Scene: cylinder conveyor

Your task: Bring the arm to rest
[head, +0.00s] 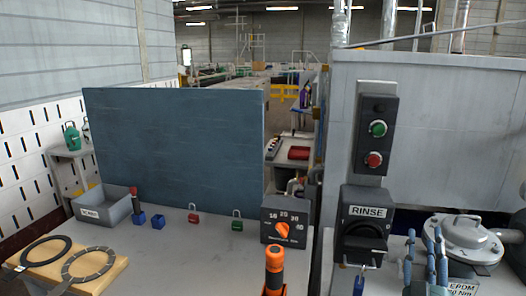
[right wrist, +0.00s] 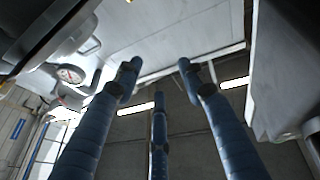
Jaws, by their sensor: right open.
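My right gripper (head: 424,252) shows at the lower right of the head view, its blue fingers pointing up in front of the right-hand bench. In the right wrist view the three blue fingers of the right gripper (right wrist: 157,80) are spread apart, with nothing between them. Behind them are a pale panel and ceiling lights. My left gripper is in neither view.
A RINSE switch box (head: 364,225) and a round metal lid (head: 462,238) are close to the right gripper. A dial box (head: 284,220), an orange-topped object (head: 274,262), padlocks (head: 194,219), a grey bin (head: 103,205) and rings on a wooden board (head: 112,275) are further left.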

